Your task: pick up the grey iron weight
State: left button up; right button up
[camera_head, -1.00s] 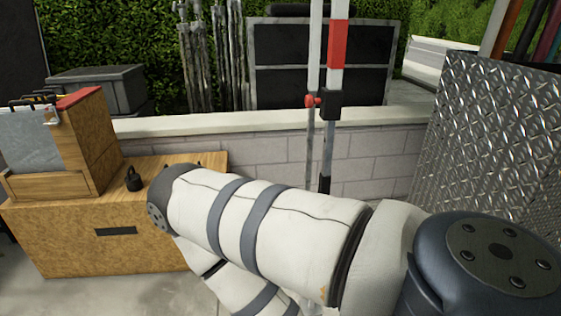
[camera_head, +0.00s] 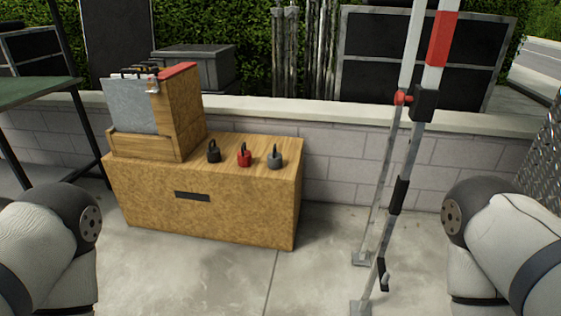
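The grey iron weight (camera_head: 275,158) stands upright on the right part of the top of a low wooden box (camera_head: 240,213). It has a loop handle on top. A red weight (camera_head: 244,156) and a black weight (camera_head: 214,152) stand in a row to its left. My arms show at the left and right lower edges, both well apart from the box. Neither gripper is in view.
A wooden holder with grey sheets (camera_head: 155,112) stands on the box's left part. A red and white pole (camera_head: 430,90) on a stand rises right of the box. A low block wall (camera_head: 335,160) runs behind. The concrete floor in front is clear.

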aim_at(275, 159)
jog(key=i+j+z, duration=0.1)
jog(key=i, duration=0.35)
jog(key=i+j, duration=0.1)
jog(key=i, duration=0.3)
jog(key=i+j+z, duration=0.15)
jog(key=i, duration=0.3)
jog(key=i+l, duration=0.2)
jog(key=i, duration=0.2)
jog(key=i+l, duration=0.25)
jog(key=i+z, duration=0.05)
jog(key=i, duration=0.05)
